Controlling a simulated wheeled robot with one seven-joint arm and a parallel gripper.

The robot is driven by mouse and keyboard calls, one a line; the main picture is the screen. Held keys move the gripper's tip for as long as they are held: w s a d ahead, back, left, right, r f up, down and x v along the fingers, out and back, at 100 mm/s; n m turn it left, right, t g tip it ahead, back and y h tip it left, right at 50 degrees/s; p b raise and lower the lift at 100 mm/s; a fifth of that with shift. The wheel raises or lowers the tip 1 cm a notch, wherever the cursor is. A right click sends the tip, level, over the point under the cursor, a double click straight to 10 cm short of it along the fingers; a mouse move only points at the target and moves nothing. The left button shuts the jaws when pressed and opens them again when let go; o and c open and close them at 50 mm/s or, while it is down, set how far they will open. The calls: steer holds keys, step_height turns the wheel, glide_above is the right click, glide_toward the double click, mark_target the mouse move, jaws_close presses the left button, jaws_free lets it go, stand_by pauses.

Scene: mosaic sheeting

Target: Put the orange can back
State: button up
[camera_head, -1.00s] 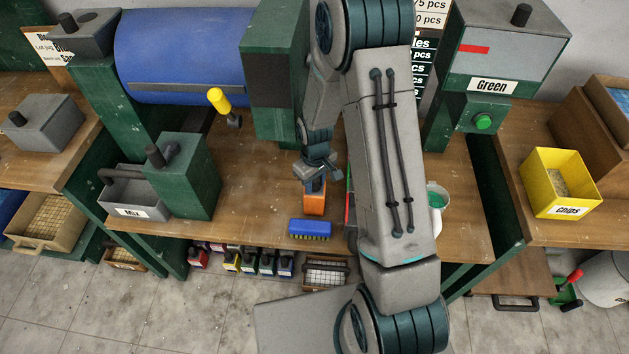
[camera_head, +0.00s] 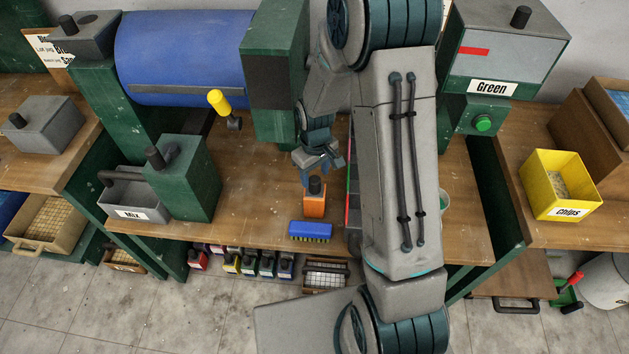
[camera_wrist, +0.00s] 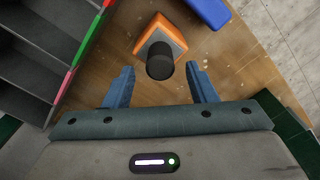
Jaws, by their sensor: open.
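The orange can (camera_head: 314,200) stands upright on the wooden bench near its front edge, with its black cap up. In the wrist view the orange can (camera_wrist: 161,30) is ahead of the fingers, its black cap nearest the camera. My gripper (camera_head: 320,162) is above and a little behind the can. In the wrist view my gripper (camera_wrist: 160,86) is open, its two blue fingers apart with nothing between them. The fingers look clear of the cap.
A blue brush (camera_head: 310,230) lies in front of the can at the bench edge. Below the bench is a row of small coloured cans (camera_head: 265,264). A grey Mix bin (camera_head: 133,208) stands left. A divided rack (camera_wrist: 45,50) is close beside the gripper.

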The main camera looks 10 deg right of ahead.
steer(key=s+d+r+m+t, duration=0.1)
steer(key=s+r, duration=0.2)
steer(key=r, duration=0.5)
steer(key=s+d+r+m, duration=0.1)
steer(key=s+r, duration=0.3)
steer(key=r, duration=0.5)
steer(key=s+r+m+t, duration=0.2)
steer(key=s+r, duration=0.3)
steer(key=s, duration=0.6)
steer(key=shift+s+d+r+m, duration=0.2)
steer(key=shift+s+r+m, duration=0.2)
steer(key=shift+m, duration=0.4)
steer(key=shift+w, duration=0.1)
steer(key=c, duration=0.3)
steer(key=shift+d, duration=0.15)
